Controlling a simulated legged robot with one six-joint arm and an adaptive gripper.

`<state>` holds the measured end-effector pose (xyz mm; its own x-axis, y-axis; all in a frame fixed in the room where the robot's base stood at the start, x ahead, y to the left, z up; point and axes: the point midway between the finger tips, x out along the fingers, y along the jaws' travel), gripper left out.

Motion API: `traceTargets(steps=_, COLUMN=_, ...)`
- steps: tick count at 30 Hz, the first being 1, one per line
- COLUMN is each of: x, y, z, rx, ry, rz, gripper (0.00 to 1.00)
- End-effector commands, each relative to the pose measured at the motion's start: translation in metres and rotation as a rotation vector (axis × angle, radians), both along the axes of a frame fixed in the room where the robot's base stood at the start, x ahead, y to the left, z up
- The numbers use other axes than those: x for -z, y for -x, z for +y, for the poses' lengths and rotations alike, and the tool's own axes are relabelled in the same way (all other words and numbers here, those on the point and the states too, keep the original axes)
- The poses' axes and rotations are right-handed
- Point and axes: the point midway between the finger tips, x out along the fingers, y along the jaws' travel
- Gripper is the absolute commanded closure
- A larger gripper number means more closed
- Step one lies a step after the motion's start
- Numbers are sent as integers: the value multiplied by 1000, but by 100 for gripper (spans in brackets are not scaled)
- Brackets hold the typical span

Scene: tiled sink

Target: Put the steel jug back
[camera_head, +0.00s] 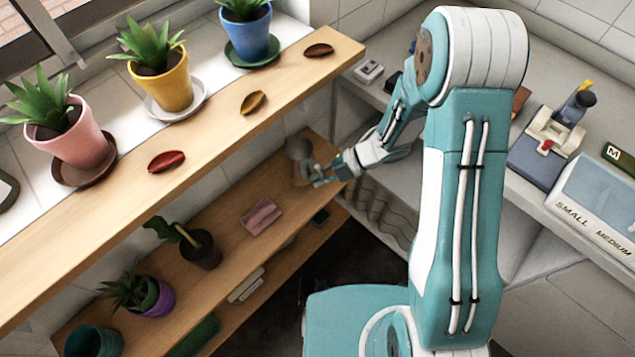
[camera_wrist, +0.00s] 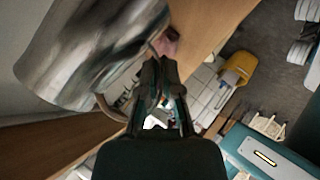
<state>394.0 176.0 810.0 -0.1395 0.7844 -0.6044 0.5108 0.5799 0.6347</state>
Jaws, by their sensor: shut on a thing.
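The steel jug (camera_head: 297,148) is at the right end of the middle wooden shelf (camera_head: 235,190), under the top shelf's edge. In the wrist view the jug (camera_wrist: 90,50) is a large grey metal body at upper left, tilted in the picture. Its thin handle runs to my fingertips. My gripper (camera_head: 318,178) is at the jug's right side, and in the wrist view my gripper (camera_wrist: 160,85) is shut on the handle. I cannot tell whether the jug's base touches the shelf.
The top shelf (camera_head: 225,130) holds potted plants and dishes above. On the middle shelf are a pink cloth (camera_head: 261,215), a dark pot (camera_head: 201,250), a purple pot (camera_head: 158,298) and a teal pot (camera_head: 93,342). A counter (camera_head: 545,205) with appliances is at right.

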Motion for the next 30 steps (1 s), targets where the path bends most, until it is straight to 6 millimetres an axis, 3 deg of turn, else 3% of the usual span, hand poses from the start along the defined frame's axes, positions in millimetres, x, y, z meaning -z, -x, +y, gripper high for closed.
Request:
traceTargets(steps=9, x=34, y=-5, z=5, rx=0, ry=-1, rz=0, gripper=100)
traceTargets(steps=17, x=38, y=-5, z=5, rx=1, ry=0, rz=-2, gripper=100)
traceTargets(steps=20, x=39, y=-5, z=5, rx=1, ry=1, rz=-1, gripper=58)
traceTargets(steps=30, x=38, y=-5, z=4, rx=1, ry=1, rz=-1, gripper=57)
